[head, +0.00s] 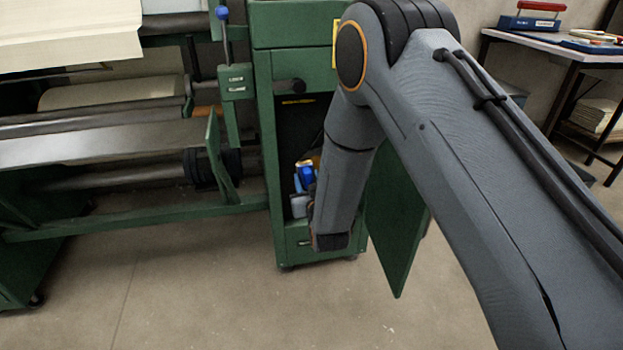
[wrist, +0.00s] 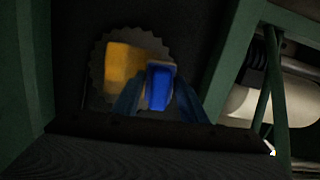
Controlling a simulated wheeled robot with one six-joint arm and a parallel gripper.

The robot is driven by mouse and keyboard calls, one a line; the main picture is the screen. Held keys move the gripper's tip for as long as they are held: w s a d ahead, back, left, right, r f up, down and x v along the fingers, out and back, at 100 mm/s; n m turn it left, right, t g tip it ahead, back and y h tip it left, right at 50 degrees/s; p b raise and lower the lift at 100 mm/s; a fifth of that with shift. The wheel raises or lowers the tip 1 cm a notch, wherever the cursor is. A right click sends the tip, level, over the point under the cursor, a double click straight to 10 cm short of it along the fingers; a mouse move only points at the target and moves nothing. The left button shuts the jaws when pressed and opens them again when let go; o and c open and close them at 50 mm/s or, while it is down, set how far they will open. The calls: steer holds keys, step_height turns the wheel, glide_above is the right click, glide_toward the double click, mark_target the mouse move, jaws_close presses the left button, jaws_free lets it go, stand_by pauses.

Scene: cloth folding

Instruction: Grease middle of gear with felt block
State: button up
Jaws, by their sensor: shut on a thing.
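The dark toothed gear (wrist: 99,74) stands inside the cabinet in the wrist view. A yellow patch (wrist: 123,66) shows against its left and middle part; I cannot tell whether it is grease or a separate piece. My gripper (wrist: 158,98) is shut on the blue felt block (wrist: 160,88), which has a paler far end. The block is in front of the gear, right of the yellow patch, and hides part of the gear. Contact between block and gear cannot be told. In the head view the blue block (head: 305,174) shows in the cabinet opening, with the gear mostly hidden by my arm.
The green cabinet (head: 262,120) has narrow walls around the opening, and its green door (head: 395,235) hangs open at the right. Machine rollers (head: 110,182) lie to the left. A table (head: 555,50) with tools stands at the back right. The floor in front is clear.

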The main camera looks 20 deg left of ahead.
step_height(320, 180, up, 2)
steer(key=shift+a+r+p, duration=0.1)
steer(key=shift+a+p, duration=0.05)
steer(key=shift+p, duration=0.45)
steer(key=shift+w+d+f, duration=0.1)
steer(key=shift+w+d, duration=0.3)
steer(key=shift+d, duration=0.45)
steer(key=shift+w+d+f, duration=0.1)
steer(key=shift+w+d, duration=0.3)
steer(key=shift+d, duration=0.45)
steer(key=w+d, duration=0.4)
steer(key=d, duration=0.1)
steer(key=shift+d+p, duration=0.3)
steer(key=shift+r, duration=0.1)
steer(key=p+v, duration=0.3)
steer(key=v, duration=0.3)
steer(key=shift+f, duration=0.45)
steer(key=shift+s, duration=0.15)
steer(key=shift+p+v, duration=0.85)
steer(key=shift+v, duration=0.6)
steer(key=shift+f, duration=0.25)
